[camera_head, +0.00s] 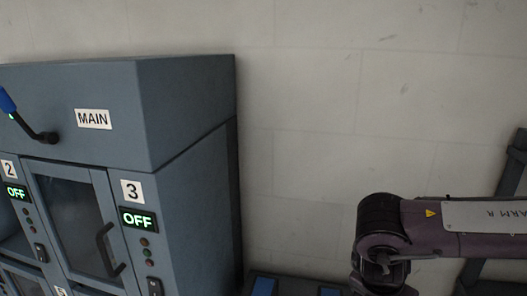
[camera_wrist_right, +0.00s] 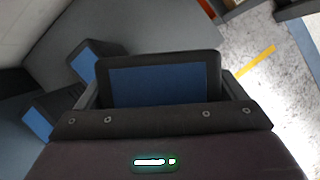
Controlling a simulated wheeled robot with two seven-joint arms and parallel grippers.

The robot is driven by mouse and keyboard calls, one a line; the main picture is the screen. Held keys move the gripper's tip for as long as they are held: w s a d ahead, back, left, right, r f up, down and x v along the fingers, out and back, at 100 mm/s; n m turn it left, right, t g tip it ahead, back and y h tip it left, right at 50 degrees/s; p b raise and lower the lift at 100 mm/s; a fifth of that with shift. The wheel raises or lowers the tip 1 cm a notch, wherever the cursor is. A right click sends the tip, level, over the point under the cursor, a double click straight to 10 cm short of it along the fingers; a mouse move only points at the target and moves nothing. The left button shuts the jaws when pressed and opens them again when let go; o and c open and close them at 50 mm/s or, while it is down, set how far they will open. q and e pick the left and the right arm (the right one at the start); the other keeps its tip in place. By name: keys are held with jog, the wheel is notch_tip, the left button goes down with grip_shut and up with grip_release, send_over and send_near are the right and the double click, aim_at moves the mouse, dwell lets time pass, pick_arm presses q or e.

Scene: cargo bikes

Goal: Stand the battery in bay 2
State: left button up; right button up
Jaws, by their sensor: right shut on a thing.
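In the right wrist view a black battery with a blue face (camera_wrist_right: 150,85) sits between the fingers of my right gripper (camera_wrist_right: 158,108), which is shut on it. In the head view my right arm comes in from the right, and its gripper end drops below the picture's lower edge, so the held battery is hidden there. The grey-blue cabinet (camera_head: 185,190) stands at left. The bay 2 label (camera_head: 8,168) and its OFF display (camera_head: 16,193) show at the left edge; bay 2 itself is mostly out of view. My left gripper is not in view.
A door with a dark window (camera_head: 70,205) and a handle stands between labels 2 and 3 (camera_head: 132,191). A blue-handled lever (camera_head: 8,102) is beside the MAIN label (camera_head: 93,119). Two other blue-faced batteries (camera_wrist_right: 85,62) (camera_wrist_right: 38,122) are left of the held one. Bare wall lies right of the cabinet.

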jog(key=s+a+f+m+g+y, duration=0.1)
jog(key=s+a+f+m+g, duration=0.1)
jog(key=m, duration=1.1)
jog(key=s+a+f+m+g+y+b, duration=0.1)
jog(key=s+f+m+g, duration=0.3)
jog(key=m, duration=0.9)
jog(key=s+a+g+y, duration=0.1)
jog(key=s, duration=0.2)
jog(key=shift+a+b, duration=0.2)
jog(key=shift+b, duration=0.1)
